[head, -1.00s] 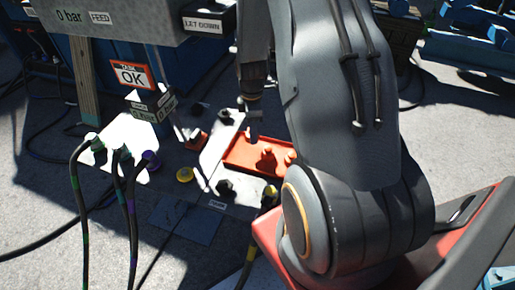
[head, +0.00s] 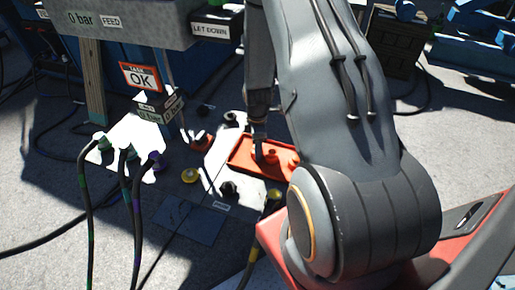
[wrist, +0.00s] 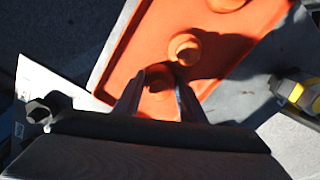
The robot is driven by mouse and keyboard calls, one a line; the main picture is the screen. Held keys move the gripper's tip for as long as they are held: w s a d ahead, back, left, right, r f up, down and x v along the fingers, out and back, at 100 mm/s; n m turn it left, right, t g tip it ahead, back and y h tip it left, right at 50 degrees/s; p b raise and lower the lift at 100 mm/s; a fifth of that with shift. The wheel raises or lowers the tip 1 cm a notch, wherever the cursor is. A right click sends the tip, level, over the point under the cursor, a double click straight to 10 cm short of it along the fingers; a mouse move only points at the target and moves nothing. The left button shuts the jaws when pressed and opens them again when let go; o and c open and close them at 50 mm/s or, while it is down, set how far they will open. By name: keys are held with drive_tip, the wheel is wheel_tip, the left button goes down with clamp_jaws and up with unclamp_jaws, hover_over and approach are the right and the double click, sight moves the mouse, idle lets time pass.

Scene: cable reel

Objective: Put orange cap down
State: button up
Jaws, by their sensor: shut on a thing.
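My gripper (wrist: 160,88) is over the orange-red tray (wrist: 125,62) in the wrist view, with its two fingers shut on an orange cap (wrist: 159,102). The held cap is low over the tray floor; I cannot tell whether it touches. Another orange cap (wrist: 185,48) stands on the tray just beyond the fingertips, and a further orange piece (wrist: 228,3) is cut by the top edge. The held cap is hard to make out there.
A black fitting (head: 228,188) stands near the tray's front. A yellow cap (head: 190,175) lies to the left. Several dark cables rise from a white plate (head: 125,135) at the left.

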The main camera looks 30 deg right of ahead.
drive_tip(key=o, duration=1.2)
drive_tip(key=shift+f, duration=0.1)
drive_tip(key=shift+r+b, duration=0.55)
drive_tip(key=shift+r, duration=3.35)
